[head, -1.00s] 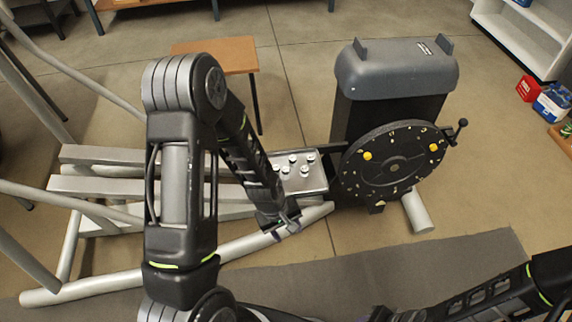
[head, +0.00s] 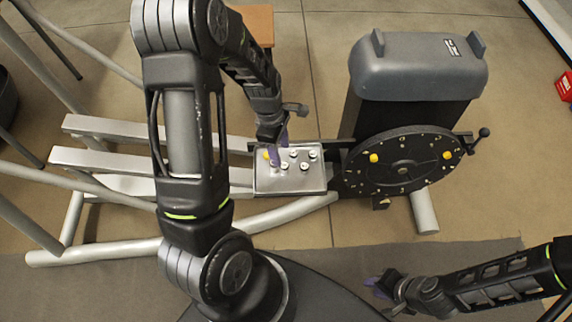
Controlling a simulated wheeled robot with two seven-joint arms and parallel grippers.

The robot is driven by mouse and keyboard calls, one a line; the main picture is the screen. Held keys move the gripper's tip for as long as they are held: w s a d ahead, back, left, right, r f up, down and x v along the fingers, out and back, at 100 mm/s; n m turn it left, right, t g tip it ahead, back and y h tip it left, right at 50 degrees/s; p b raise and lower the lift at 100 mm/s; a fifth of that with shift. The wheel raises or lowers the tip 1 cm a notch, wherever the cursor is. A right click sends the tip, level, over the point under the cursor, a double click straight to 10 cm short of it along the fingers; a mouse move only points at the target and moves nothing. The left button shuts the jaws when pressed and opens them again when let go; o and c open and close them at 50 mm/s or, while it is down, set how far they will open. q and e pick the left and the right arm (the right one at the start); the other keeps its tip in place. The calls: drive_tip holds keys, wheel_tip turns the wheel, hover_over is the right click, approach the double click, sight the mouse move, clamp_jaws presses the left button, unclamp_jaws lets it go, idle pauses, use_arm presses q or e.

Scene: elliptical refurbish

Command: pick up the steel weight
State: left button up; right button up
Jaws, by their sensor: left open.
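Several small steel weights (head: 304,166) stand on a grey metal tray (head: 300,186) in the head view. A yellow piece (head: 266,154) also shows at the tray's left end. My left gripper (head: 277,155) is open and points down over the left part of the tray. Its fingers are close to a steel weight (head: 284,165); whether they touch it or stand around it I cannot tell. The gripper partly hides that end of the tray. My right gripper (head: 384,288) is low at the right, away from the tray; its finger gap is unclear.
A dark disc (head: 404,170) with yellow knobs and a crank handle (head: 484,132) stands right of the tray, before a grey-topped housing (head: 418,72). Silver rails (head: 140,158) run left of the tray. A grey mat (head: 440,255) lies in front.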

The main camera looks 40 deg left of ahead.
sight(284, 165)
use_arm(q)
drive_tip(key=shift+d+f, duration=0.2)
drive_tip(key=shift+f, duration=1.1)
drive_tip(key=f, duration=0.1)
drive_tip(key=f+b, duration=0.1)
drive_tip(key=f, duration=0.3)
drive_tip(key=shift+w+d+f, duration=0.1)
drive_tip(key=shift+d, duration=0.3)
drive_tip(key=shift+c, duration=0.2)
clamp_jaws()
